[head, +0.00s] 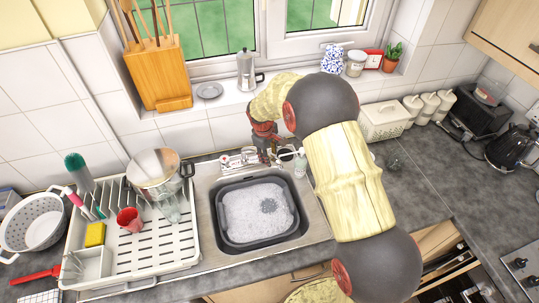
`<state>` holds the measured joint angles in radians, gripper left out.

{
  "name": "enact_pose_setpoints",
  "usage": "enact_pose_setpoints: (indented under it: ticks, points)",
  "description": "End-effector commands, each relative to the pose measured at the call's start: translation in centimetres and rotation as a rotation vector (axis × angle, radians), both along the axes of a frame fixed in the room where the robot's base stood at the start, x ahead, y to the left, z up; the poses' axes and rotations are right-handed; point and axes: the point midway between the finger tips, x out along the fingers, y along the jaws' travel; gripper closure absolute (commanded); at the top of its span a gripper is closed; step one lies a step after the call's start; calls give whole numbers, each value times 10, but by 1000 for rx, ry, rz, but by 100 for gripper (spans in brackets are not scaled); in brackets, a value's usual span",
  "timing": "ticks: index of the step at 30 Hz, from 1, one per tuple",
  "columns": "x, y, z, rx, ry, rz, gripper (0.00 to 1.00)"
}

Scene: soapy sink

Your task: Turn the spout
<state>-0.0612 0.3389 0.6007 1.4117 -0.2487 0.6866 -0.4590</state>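The sink (207,243) is set in the counter at the middle of the view. A dark basin (226,235) full of soapy white water sits in it. Chrome tap parts (239,158) show at the back rim of the sink; the spout cannot be told clearly from the rest. My gripper (267,152) is at the back rim, just right of these tap parts and pointing down. It is small and dark here, partly hidden by my arm. I cannot tell whether its fingers are open or touch the spout.
Left of the sink stands a white dish rack (150,262) with a steel pot (154,168), a red mug (130,220) and a yellow sponge (95,235). A moka pot (246,72) stands on the windowsill behind. A small bottle (301,165) stands right of my gripper.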

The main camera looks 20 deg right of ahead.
Motion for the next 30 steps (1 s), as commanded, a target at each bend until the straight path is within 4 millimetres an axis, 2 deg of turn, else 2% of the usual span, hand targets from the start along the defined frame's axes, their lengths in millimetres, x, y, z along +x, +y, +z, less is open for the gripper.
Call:
enact_pose_setpoints:
  ticks: [6, 25, 30]
  points:
    - [0, 0, 0, 0, 0, 0, 64]
    - [0, 0, 0, 0, 0, 0, 100]
    - [0, 0, 0, 0, 0, 0, 100]
